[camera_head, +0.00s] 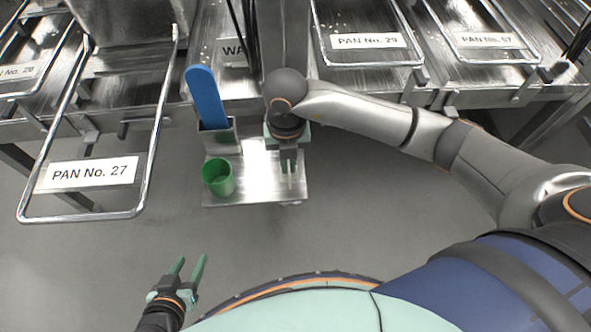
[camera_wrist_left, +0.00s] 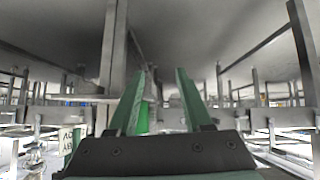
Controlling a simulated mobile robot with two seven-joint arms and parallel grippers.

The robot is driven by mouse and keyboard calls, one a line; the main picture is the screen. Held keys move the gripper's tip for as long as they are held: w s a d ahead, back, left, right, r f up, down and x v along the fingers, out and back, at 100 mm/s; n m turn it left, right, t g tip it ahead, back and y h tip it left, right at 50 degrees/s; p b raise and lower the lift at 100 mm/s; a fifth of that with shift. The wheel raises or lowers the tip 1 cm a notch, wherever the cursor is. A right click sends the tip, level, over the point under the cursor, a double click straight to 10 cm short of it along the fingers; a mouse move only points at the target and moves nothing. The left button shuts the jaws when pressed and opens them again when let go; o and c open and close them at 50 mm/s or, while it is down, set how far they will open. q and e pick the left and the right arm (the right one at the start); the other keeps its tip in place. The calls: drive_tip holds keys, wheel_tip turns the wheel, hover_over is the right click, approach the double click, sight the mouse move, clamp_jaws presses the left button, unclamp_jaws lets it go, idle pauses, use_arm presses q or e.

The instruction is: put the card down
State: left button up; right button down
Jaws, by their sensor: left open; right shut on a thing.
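My right gripper (camera_head: 289,172) is over the right part of a small metal shelf plate (camera_head: 262,188), fingers toward the plate. It is shut on the card, which shows only as a thin pale sliver between the fingertips. The left wrist view seems upside down; at its left edge a small white card (camera_wrist_left: 66,137) with dark marks shows beside a green finger. Whether the card touches the plate I cannot tell. My left gripper (camera_head: 188,262) is open and empty, low in the head view and apart from the plate; its fingers also show in the left wrist view (camera_wrist_left: 160,100).
On the plate stand a green cup (camera_head: 218,178) and a metal holder (camera_head: 220,142) with a blue-handled tool (camera_head: 205,97). Pan No. 27 (camera_head: 92,174) juts out at the left. Pan No. 29 (camera_head: 368,42) is at the back right. Open floor lies below the plate.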

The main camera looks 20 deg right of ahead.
sight(296, 167)
drive_tip(key=shift+w+d+f, duration=0.15)
drive_tip(key=shift+d+f, duration=0.2)
drive_tip(key=shift+f, duration=0.1)
drive_tip(key=f, duration=0.1)
drive_tip(key=d+f, duration=0.1)
drive_tip(key=f+b, duration=0.1)
drive_tip(key=shift+w+d+f, duration=0.15)
drive_tip(key=shift+w+d, duration=0.05)
drive_tip(key=shift+w, duration=0.05)
drive_tip(key=shift+f, duration=0.75)
use_arm(q)
drive_tip(key=shift+w+a+r+t, duration=0.2)
drive_tip(key=shift+w+r+t, duration=0.7)
drive_tip(key=shift+w+r, duration=0.2)
use_arm(e)
drive_tip(key=shift+f, duration=0.1)
drive_tip(key=c, duration=1)
unclamp_jaws()
drive_tip(key=shift+c, duration=0.2)
use_arm(q)
drive_tip(key=shift+w+r, duration=0.3)
drive_tip(key=shift+r, duration=0.05)
